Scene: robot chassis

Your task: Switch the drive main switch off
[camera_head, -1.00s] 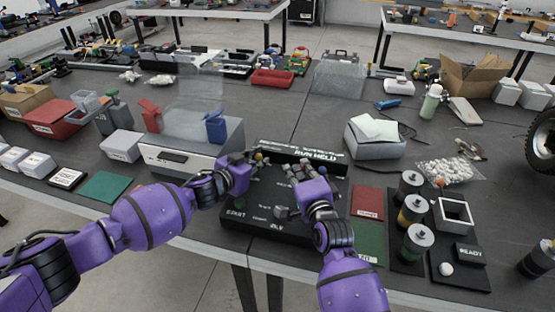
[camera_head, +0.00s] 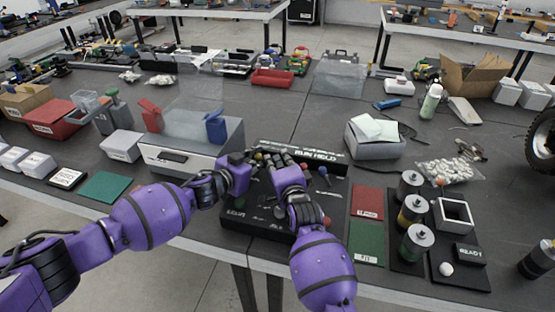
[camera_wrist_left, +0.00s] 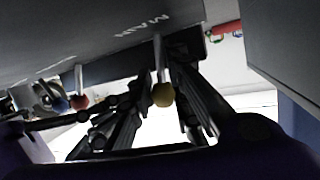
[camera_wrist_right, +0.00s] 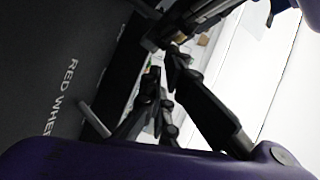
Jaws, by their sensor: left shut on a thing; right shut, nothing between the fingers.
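The black control box (camera_head: 335,212) sits at the front middle of the table, with "RUN HELD" on its raised back. A switch lever with a yellow knob (camera_wrist_left: 163,94) stands beside the word MAIN in the left wrist view; the knob also shows in the head view (camera_head: 258,156). My left gripper (camera_head: 254,161) is shut on this lever, its fingers either side of it. My right gripper (camera_head: 277,158) is shut and empty just right of the left one, above the box. In the right wrist view, a lever (camera_wrist_right: 93,117) stands by lettering starting "RED WHE".
A blue-knobbed lever (camera_head: 323,170) stands right of my right gripper; a red-knobbed one (camera_wrist_left: 79,101) shows in the left wrist view. A grey machine with a clear cover (camera_head: 185,155) stands close left. Red (camera_head: 367,202) and green (camera_head: 366,243) mats lie right.

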